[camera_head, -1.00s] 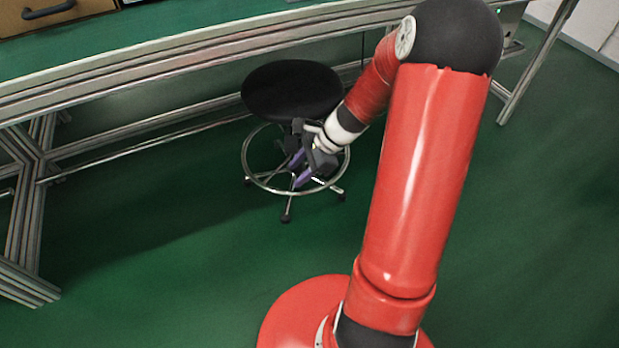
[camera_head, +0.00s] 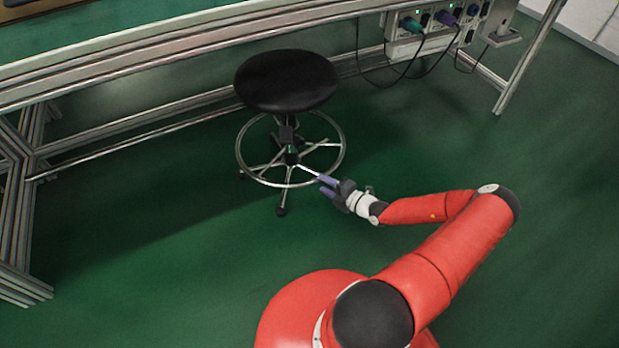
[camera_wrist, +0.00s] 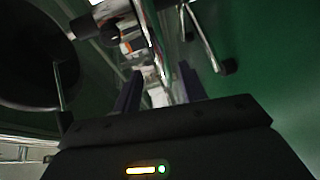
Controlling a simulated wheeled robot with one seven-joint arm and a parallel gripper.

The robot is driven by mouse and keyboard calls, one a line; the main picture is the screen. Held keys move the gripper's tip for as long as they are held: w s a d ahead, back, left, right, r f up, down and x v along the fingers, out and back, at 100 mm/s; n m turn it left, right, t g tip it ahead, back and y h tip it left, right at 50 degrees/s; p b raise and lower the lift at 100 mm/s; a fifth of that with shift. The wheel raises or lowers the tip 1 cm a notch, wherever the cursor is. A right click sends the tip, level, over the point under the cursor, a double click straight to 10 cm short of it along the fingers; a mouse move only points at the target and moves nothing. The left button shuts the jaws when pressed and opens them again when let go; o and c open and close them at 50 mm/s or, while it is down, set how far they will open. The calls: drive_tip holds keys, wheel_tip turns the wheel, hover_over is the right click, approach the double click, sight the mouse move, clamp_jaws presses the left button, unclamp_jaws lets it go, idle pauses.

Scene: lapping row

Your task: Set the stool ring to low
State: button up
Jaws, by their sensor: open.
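The black round stool (camera_head: 287,79) stands upright in front of the bench. Its chrome foot ring (camera_head: 240,149) circles the column below the seat. A dark hub (camera_head: 291,158) shows on the column inside the ring. My gripper (camera_head: 323,186) is open at the near right of the ring, its purple fingers pointing at the rim. In the wrist view my gripper (camera_wrist: 160,85) has its two fingers apart, with a shiny chrome bar between or just beyond them. I cannot tell whether they touch it. The seat (camera_wrist: 32,55) shows dark at the left there.
The metal-framed bench (camera_head: 180,50) runs behind the stool, with a low rail. A socket box (camera_head: 425,30) with plugs and hanging cables is fixed under it at the upper right. The green floor (camera_head: 150,270) in front is clear.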

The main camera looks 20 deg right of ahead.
sight(316, 180)
drive_tip(key=x, duration=0.7)
drive_tip(key=shift+w+a+f+b, duration=0.15)
drive_tip(key=shift+w+b, duration=0.15)
drive_tip(key=shift+c, duration=0.2)
clamp_jaws()
